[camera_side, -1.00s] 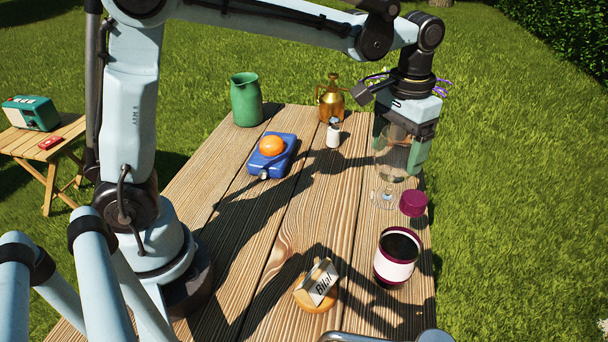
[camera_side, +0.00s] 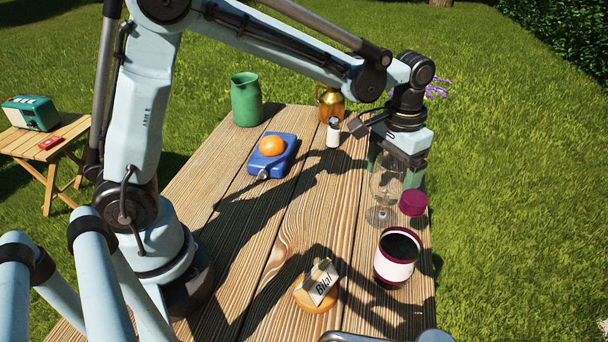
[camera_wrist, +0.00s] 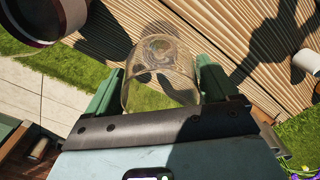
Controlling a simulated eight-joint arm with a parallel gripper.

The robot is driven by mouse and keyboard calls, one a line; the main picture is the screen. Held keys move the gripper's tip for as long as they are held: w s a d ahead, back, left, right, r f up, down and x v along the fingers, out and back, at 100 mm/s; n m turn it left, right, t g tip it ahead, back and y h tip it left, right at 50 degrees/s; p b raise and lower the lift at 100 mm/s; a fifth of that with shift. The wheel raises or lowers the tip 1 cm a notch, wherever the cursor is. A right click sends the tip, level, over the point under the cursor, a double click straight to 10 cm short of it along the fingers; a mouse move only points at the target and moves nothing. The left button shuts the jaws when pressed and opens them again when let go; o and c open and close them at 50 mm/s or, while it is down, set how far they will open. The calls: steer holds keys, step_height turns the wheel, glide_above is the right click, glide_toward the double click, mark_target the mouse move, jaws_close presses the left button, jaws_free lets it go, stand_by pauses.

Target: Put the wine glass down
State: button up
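The clear wine glass (camera_side: 387,184) is upright near the right edge of the wooden table, its foot (camera_side: 379,217) at the tabletop or just above it; I cannot tell whether it touches. My gripper (camera_side: 396,168) is around its bowl from above. In the wrist view the glass (camera_wrist: 160,75) sits between the green fingers of my gripper (camera_wrist: 160,86), which press against both sides of it. In the side view the fingers are partly hidden behind the bowl.
A magenta lid (camera_side: 413,203) is close to the right of the glass. A dark-red and white canister (camera_side: 396,258) stands in front.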

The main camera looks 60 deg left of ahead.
steer(key=shift+o, duration=0.8)
step_height(320, 180, up, 12)
steer(key=f, duration=0.1)
steer(key=s+a+f+t, duration=0.3)
steer(key=s+a, duration=0.1)
steer(key=s, duration=0.2)
steer(key=s+a+f+t, duration=0.3)
steer(key=s+t, duration=0.1)
steer(key=s, duration=0.2)
steer(key=shift+s+a, duration=0.4)
